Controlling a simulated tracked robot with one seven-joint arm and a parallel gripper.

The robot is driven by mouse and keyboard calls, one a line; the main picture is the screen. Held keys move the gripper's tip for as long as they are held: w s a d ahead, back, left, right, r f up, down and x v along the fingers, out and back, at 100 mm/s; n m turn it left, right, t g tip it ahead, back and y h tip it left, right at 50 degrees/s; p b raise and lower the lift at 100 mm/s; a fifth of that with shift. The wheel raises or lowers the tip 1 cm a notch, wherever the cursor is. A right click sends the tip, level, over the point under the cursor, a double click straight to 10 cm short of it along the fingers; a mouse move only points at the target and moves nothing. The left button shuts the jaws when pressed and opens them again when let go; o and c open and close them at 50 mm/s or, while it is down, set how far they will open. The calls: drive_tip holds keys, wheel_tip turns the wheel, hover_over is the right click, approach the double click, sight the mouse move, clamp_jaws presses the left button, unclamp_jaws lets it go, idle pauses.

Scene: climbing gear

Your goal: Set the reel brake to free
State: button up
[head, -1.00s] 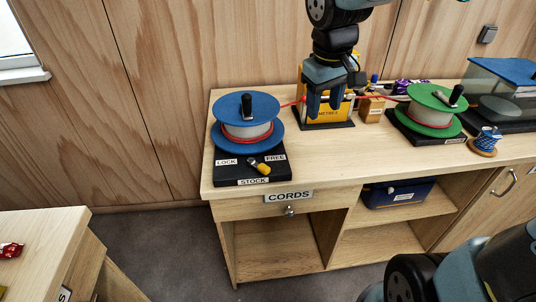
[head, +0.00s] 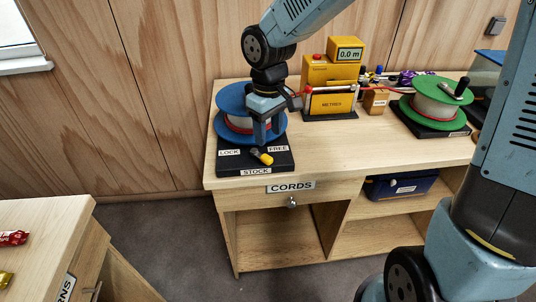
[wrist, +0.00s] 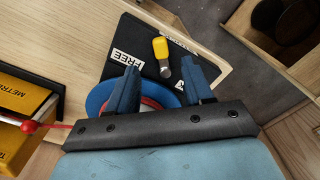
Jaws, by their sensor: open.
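The reel brake is a short lever with a yellow handle (head: 266,159) on the black stock base (head: 226,168), in front of the blue reel (head: 230,98). The handle points toward the front right. The LOCK label (head: 230,153) is on the left and the FREE label (head: 278,149) on the right. My gripper (head: 268,139) is open and empty, above the base and just behind the lever. In the wrist view, the yellow handle (wrist: 160,46) shows beyond and between my fingertips, apart from them. The FREE label (wrist: 127,60) is beside the left finger.
The yellow metre unit (head: 331,101) stands right of the blue reel, with a red cord running toward the green reel (head: 440,92). A small wooden box (head: 376,101) stands between. The bench top (head: 350,150) in front is clear.

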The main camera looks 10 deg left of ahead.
sight(269, 158)
wheel_tip(269, 158, down, 8)
drive_tip(key=shift+f, duration=0.25)
drive_tip(key=shift+c, duration=0.4)
clamp_jaws()
